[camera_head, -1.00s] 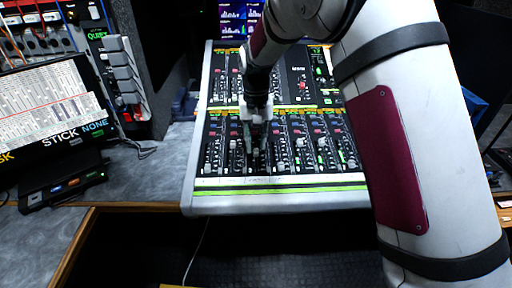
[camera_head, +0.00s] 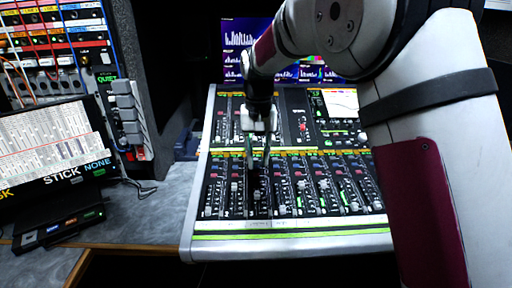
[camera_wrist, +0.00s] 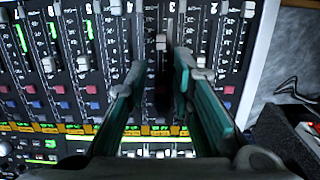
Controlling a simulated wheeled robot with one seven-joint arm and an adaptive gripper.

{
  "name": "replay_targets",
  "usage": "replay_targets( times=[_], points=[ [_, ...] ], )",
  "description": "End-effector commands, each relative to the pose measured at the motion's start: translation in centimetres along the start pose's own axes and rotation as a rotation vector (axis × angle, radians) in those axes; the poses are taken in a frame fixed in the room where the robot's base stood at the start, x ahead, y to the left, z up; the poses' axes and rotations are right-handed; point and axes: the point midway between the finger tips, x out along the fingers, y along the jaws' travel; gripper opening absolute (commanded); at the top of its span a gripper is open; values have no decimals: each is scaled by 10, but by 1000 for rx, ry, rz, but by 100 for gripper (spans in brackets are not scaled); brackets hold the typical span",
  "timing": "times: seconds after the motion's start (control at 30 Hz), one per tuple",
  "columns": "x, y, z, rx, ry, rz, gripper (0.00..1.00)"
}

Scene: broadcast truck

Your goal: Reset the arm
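My gripper (camera_head: 258,162) points down over the left part of the mixing console (camera_head: 290,238), above its rows of faders. In the wrist view my gripper (camera_wrist: 159,68) shows two teal-lined fingers standing apart, with nothing held between them. A light fader cap (camera_wrist: 161,42) shows in the gap between the fingertips, on a dark slot. The fingers look clear of the panel, but the exact height is hard to tell. My arm covers the console's right side in the head view.
Monitors with bar graphs (camera_head: 245,42) stand behind the console. At left are a patch rack (camera_head: 60,40), a labelled screen (camera_head: 55,145), a small black box (camera_head: 58,226) and a loose cable. Grey desk (camera_head: 150,212) lies bare between them and the console.

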Motion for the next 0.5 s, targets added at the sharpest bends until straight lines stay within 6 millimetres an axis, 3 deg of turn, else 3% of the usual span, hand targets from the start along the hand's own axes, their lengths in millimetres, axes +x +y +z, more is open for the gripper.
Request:
replay_targets(
  times=[0.17, 0.3, 0.5],
  points=[
    [-43, 24, 26, 8, 35, -17, 22],
    [-90, 55, 69, 11, 77, -33, 22],
    [-140, 94, 141, 13, 141, -46, 22]
  ],
)
